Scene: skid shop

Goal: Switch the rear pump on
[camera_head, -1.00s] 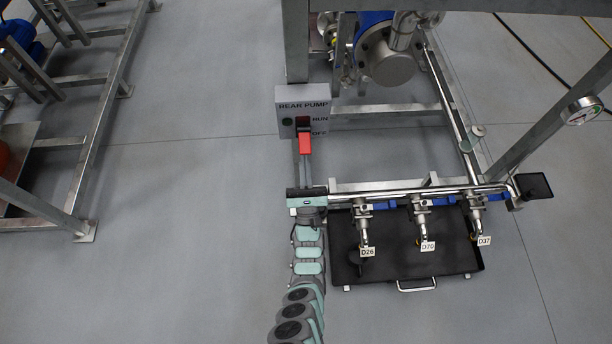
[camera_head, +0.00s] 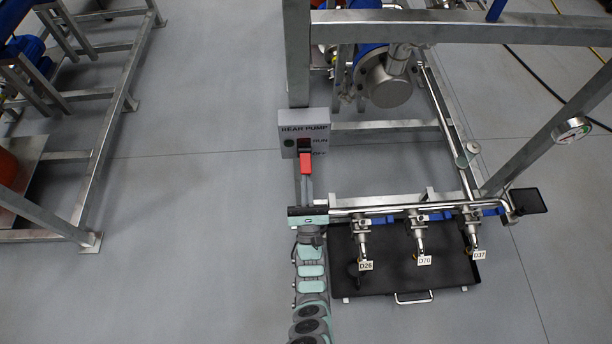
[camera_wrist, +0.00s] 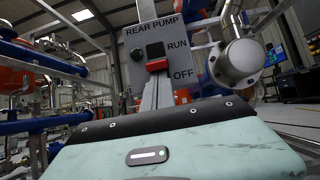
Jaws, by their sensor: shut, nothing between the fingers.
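The grey switch box (camera_head: 304,127) labelled REAR PUMP is near the middle of the head view, with RUN marked above OFF. Its red lever (camera_head: 306,163) hangs low on the box, beside and below the OFF mark. My gripper (camera_head: 306,180) is shut and empty, pointing up the picture just below the lever. Whether it touches the lever cannot be told.
A steel skid frame (camera_head: 380,126) with a pump (camera_head: 388,85) stands right of and behind the box. Valves tagged D26, D70 and D37 hang over a black tray (camera_head: 400,288) at right. Open floor (camera_head: 190,200) lies to the left.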

